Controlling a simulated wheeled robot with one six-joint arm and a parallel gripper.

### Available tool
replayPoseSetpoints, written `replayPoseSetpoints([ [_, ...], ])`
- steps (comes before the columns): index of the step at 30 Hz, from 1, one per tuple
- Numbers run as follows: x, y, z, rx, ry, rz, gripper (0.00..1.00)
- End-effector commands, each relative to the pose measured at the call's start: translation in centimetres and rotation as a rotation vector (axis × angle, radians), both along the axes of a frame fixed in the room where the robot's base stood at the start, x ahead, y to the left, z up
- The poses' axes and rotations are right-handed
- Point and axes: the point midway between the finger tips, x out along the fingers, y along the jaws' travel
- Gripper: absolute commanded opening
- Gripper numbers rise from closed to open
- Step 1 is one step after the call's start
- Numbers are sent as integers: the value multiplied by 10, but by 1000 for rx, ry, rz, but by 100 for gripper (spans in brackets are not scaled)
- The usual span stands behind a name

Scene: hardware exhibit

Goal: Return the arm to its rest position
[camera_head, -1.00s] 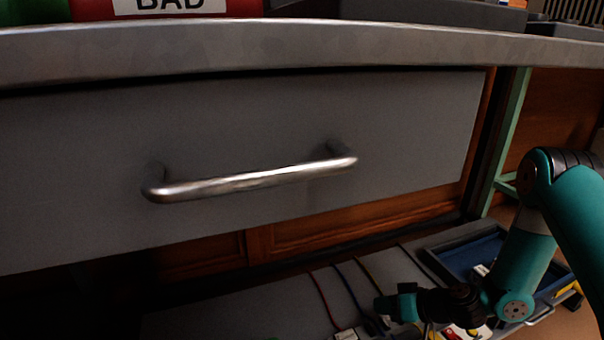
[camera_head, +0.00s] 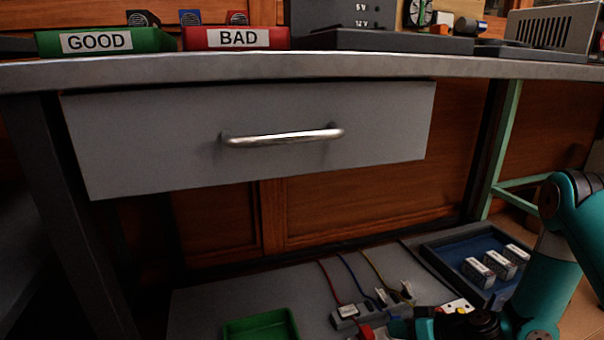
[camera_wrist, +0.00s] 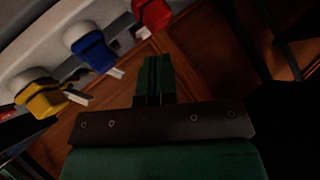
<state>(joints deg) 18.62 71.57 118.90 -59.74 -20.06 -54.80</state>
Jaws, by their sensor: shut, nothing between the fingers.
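My gripper (camera_wrist: 155,75) shows in the wrist view as two dark green fingers lying together, shut with nothing between them. My teal arm (camera_head: 545,280) reaches in at the lower right of the head view, bent low over the board under the bench. In the wrist view a yellow connector (camera_wrist: 42,98), a blue connector (camera_wrist: 95,52) and a red connector (camera_wrist: 152,14) lie to the upper left of the fingers, apart from them. The fingertips are hard to make out in the head view.
A grey drawer (camera_head: 270,165) with a metal handle (camera_head: 283,137) hangs under the bench top (camera_head: 270,70). A blue tray (camera_head: 450,252) with several small boxes and a green tray (camera_head: 262,326) lie below. Green GOOD (camera_head: 105,41) and red BAD (camera_head: 236,37) bins stand on top.

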Motion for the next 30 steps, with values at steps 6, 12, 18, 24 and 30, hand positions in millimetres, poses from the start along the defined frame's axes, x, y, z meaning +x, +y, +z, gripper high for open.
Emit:
replayPoseSetpoints([
  [6,0,16,29,-6,9,56,0],
  [12,-1,30,65,-15,26,118,0],
  [18,-10,47,121,-39,59,200,0],
  [24,-33,69,203,-99,116,307,0],
  [30,-92,92,317,-231,217,410,0],
])
